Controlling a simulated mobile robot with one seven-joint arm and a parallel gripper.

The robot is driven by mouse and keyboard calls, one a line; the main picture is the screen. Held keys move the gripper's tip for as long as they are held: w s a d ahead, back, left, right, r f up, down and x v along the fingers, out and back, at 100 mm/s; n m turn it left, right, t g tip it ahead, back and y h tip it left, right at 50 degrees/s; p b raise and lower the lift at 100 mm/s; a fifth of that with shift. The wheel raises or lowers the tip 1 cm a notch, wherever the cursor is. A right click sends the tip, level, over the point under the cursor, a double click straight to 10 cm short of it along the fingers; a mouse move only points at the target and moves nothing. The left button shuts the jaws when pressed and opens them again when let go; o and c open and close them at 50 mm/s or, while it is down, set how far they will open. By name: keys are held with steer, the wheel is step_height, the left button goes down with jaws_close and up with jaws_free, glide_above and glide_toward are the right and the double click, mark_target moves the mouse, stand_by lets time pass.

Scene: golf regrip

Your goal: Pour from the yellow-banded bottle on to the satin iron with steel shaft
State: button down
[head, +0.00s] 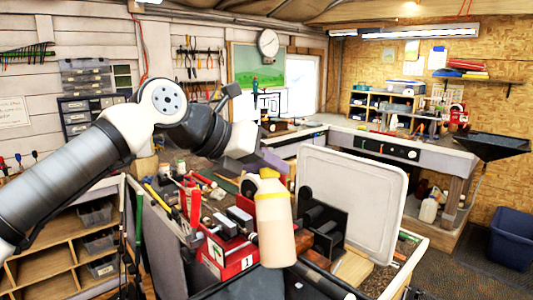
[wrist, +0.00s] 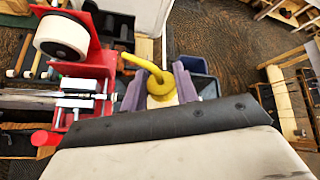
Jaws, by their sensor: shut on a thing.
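The yellow-banded bottle (head: 275,228) is pale cream with a yellow top and looks upright in the head view. My gripper (head: 262,168) is shut on its upper part. In the wrist view my gripper's (wrist: 160,93) purple fingers stand on both sides of the bottle's yellow neck (wrist: 157,90), and a bent yellow spout (wrist: 140,62) points up and left. A thin shaft (wrist: 30,99) runs sideways into a clamp (wrist: 85,100) left of the bottle. I cannot tell whether it belongs to the satin iron with steel shaft, and no club head is clear.
A red stand (wrist: 92,18) with a white roll (wrist: 62,37) is close left of the bottle. In the head view, a red box (head: 228,258) stands beside the bottle and a large white panel (head: 352,200) rises to its right. Tools crowd the bench on the left.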

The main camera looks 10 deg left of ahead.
steer(key=f+n+g, duration=0.1)
steer(key=f, duration=0.2)
steer(key=f+n+g+h, duration=0.1)
steer(key=f+g, duration=0.1)
steer(key=f, duration=0.1)
steer(key=f+n+g+h, duration=0.1)
steer(key=f+g, duration=0.1)
steer(key=f, duration=0.1)
steer(key=shift+w+a+f+n, duration=0.1)
steer(key=shift+a+n, duration=0.15)
steer(key=shift+n, duration=0.05)
stand_by(0.6)
steer(key=shift+w+f+n+g+h, duration=0.2)
steer(key=shift+f+n+g+h, duration=0.3)
steer(key=shift+f, duration=0.05)
stand_by(1.8)
stand_by(3.4)
steer(key=shift+s+d+r+m+t+y+b, duration=0.15)
steer(key=shift+r+m+t+y+b, duration=0.25)
steer(key=shift+b, duration=0.4)
steer(key=shift+s+a+r+m+t+y+b, duration=0.1)
steer(key=shift+s+r+m+t+y+b, duration=0.1)
steer(key=shift+r+m+t+b, duration=0.4)
